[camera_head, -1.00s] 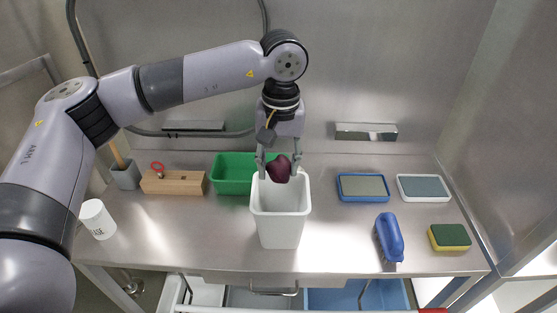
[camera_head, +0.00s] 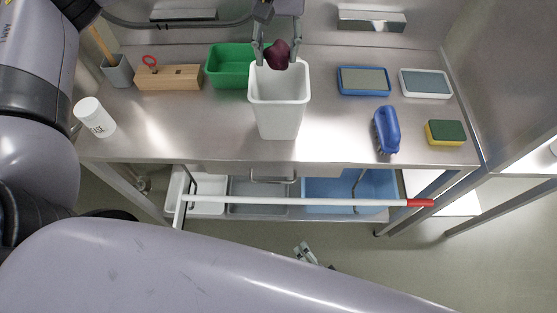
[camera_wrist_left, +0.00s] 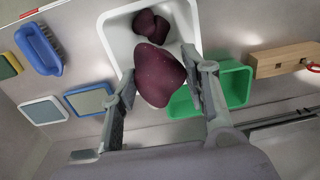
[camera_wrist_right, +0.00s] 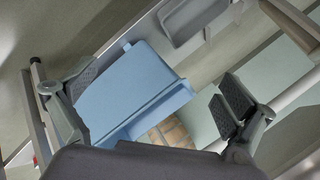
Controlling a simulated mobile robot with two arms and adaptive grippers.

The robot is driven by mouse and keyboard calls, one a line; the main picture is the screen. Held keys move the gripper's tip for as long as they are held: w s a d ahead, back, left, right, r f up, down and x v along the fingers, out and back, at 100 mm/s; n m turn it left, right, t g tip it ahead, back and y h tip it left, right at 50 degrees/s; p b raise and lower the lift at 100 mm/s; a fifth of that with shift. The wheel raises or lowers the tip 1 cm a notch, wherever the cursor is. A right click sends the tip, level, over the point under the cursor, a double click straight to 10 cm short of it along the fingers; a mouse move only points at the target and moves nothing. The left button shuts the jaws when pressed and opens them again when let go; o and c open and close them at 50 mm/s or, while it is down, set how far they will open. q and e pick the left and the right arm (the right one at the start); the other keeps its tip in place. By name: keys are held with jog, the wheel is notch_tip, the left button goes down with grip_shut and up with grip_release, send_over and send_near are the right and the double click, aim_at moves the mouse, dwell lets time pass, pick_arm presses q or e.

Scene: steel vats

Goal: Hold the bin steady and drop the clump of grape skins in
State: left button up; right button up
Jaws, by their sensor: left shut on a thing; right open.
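The white bin (camera_head: 280,108) stands upright near the middle of the steel table. My left gripper (camera_head: 278,56) is shut on a dark purple clump of grape skins (camera_head: 279,50), held at the bin's mouth. The left wrist view shows the held clump (camera_wrist_left: 158,76) between the fingers, with more dark pieces (camera_wrist_left: 151,26) inside the bin. My right gripper (camera_head: 305,253) is low, below the table's front edge and away from the bin. It is open and empty in the right wrist view (camera_wrist_right: 160,95).
A green tray (camera_head: 227,73) stands just left of the bin. A wooden block (camera_head: 168,79) and white canister (camera_head: 96,118) are farther left; a blue brush (camera_head: 386,130) and sponge (camera_head: 445,133) are right. A white bar (camera_head: 300,202) crosses below the table, before a blue bin (camera_head: 340,185).

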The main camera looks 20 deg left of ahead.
jog(key=w+a+r+m+t+y, duration=0.2)
jog(key=a+r+m, duration=0.1)
jog(key=a+r, duration=0.25)
jog(key=w+a+r+m+t+y, duration=0.1)
jog(key=w+a+r+m, duration=0.2)
jog(key=a+r, duration=0.25)
jog(key=m+t+h, duration=0.3)
jog(key=m+t, duration=0.4)
jog(key=m, duration=1.4)
send_near(279, 131)
jog(key=w, duration=0.2)
jog(key=x, duration=1.1)
jog(key=shift+a, duration=0.3)
jog(key=shift+s, duration=0.1)
jog(key=c, duration=1)
jog(key=o, duration=1)
